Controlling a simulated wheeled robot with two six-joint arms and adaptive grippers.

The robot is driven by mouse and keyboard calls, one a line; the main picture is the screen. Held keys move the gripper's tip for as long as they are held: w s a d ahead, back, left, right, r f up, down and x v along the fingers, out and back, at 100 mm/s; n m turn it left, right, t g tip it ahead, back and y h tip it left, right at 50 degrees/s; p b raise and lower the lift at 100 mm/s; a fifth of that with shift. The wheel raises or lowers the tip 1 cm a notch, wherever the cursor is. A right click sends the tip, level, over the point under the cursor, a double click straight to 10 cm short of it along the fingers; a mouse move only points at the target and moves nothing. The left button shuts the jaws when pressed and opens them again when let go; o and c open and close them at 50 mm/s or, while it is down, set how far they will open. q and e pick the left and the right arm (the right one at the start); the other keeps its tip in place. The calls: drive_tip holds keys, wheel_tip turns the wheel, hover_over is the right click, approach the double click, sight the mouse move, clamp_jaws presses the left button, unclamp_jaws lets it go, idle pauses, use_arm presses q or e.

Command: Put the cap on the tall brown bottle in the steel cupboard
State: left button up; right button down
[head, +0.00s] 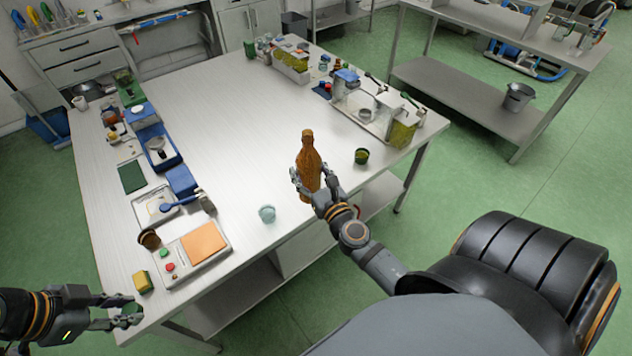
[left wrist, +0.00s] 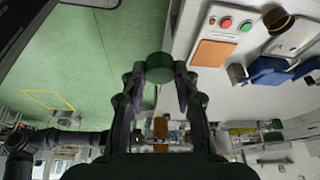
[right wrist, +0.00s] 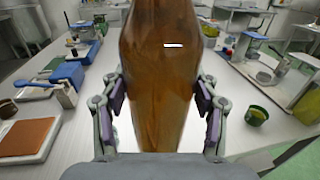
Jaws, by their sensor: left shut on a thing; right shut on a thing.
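The tall brown bottle (head: 311,160) is upright near the right front edge of the steel table. My right gripper (head: 318,190) is shut on its body, and the bottle fills the middle of the right wrist view (right wrist: 158,70). I cannot tell if its base touches the table. The bottle's mouth is too small to make out. My left gripper (head: 128,313) is at the table's front left corner, far from the bottle. It is shut on a dark green round cap, clear between its fingertips in the left wrist view (left wrist: 159,68).
A green cup (head: 361,156) stands right of the bottle, and a pale glass (head: 267,214) to its front left. A control panel with an orange pad (head: 204,242) and a yellow sponge (head: 142,281) are near my left gripper. Steel cupboard doors (head: 236,28) stand at the back. The table's middle is clear.

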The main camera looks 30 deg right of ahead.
use_arm(q)
drive_tip(key=shift+r, duration=0.15)
use_arm(e)
drive_tip(key=shift+d+r, duration=0.3)
